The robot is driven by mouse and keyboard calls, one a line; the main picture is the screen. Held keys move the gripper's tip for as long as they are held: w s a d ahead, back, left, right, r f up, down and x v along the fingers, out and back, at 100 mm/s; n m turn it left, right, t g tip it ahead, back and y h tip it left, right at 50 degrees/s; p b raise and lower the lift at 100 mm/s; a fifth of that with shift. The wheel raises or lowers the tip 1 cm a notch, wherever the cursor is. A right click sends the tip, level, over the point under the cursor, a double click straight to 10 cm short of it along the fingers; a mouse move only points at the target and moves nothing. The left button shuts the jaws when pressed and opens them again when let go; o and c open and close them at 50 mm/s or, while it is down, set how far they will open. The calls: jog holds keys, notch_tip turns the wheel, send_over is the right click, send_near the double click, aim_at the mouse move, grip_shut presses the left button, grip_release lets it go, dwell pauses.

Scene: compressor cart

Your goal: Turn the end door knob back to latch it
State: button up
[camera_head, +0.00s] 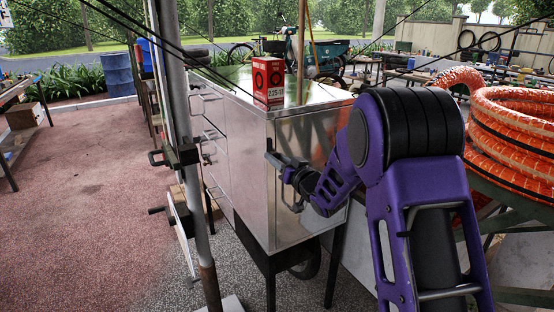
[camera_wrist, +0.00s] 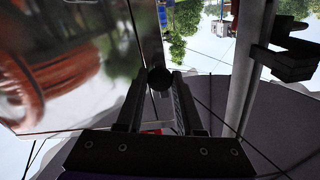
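The end door (camera_head: 305,170) is the shiny metal end face of the cabinet, and it looks flush with the cabinet's end. In the wrist view its reflective surface (camera_wrist: 65,65) fills the left side. A dark round knob (camera_wrist: 160,80) stands between the tips of my gripper (camera_wrist: 160,88). The fingers are apart, one on each side of the knob, but I cannot tell whether they touch it. In the head view my gripper (camera_head: 279,168) is at the left edge of the end door. The knob is not clear there, and its turn angle cannot be read.
A red box (camera_head: 268,82) stands on the cabinet top. A pale pole (camera_head: 197,130) with dark clamps rises left of the cabinet. Coiled orange hose (camera_head: 510,120) lies at the right, beyond my arm. The paving (camera_head: 80,205) at left is open.

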grip_shut()
jog(key=m+p, duration=0.4)
jog(key=m, duration=0.9)
jog(key=shift+r, duration=0.1)
jog(key=m+p, duration=0.1)
jog(key=m, duration=0.3)
jog(key=shift+m+p, duration=0.35)
jog(key=shift+m, duration=0.05)
dwell(0.4)
